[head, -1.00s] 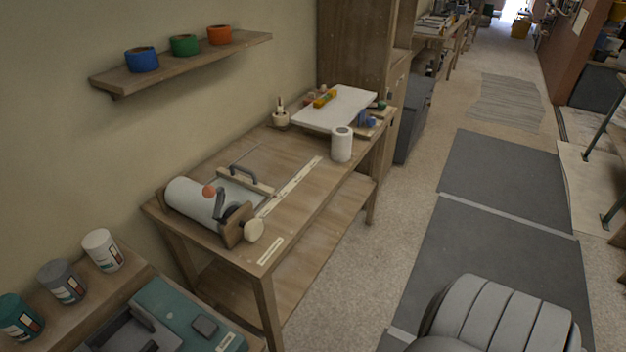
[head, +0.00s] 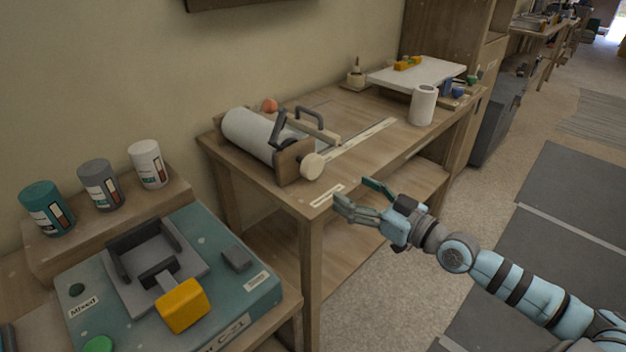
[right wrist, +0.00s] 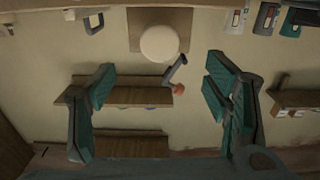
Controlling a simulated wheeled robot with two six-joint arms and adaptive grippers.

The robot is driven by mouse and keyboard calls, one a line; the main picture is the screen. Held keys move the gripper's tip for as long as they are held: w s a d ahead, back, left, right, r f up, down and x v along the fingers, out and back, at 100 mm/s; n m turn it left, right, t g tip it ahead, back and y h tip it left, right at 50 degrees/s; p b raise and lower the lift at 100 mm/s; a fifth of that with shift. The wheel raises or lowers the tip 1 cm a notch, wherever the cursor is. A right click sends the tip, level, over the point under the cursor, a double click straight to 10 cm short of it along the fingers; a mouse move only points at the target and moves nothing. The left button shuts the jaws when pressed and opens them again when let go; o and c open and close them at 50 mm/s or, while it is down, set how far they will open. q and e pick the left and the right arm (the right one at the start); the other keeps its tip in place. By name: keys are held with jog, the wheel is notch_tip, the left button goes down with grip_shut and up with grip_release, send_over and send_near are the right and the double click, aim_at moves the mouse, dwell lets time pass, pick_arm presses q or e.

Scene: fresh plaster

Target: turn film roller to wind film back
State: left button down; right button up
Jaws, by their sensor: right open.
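The film roller is a pale grey cylinder (head: 248,133) lying on the wooden table (head: 358,150). A wooden end block (head: 292,163) carries a round cream knob (head: 312,166), facing my side. A dark bent lever (head: 279,127) with an orange ball (head: 270,105) stands at this end. My right gripper (head: 353,192) is open and empty, in front of the table's near edge and apart from the knob. In the right wrist view the knob (right wrist: 159,43) shows above and between the spread fingers (right wrist: 160,85), with the ball (right wrist: 178,89) lower. My left gripper is out of view.
A teal machine (head: 225,290) with a yellow block (head: 183,305) stands at the lower left, near several paint cans (head: 100,185). A white paper roll (head: 423,104) and a white board (head: 418,74) are farther back on the table. The floor at right is open.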

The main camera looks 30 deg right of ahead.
aim_at(316, 170)
jog(key=b+x, duration=0.1)
jog(key=x, duration=1.2)
jog(key=c, duration=1.2)
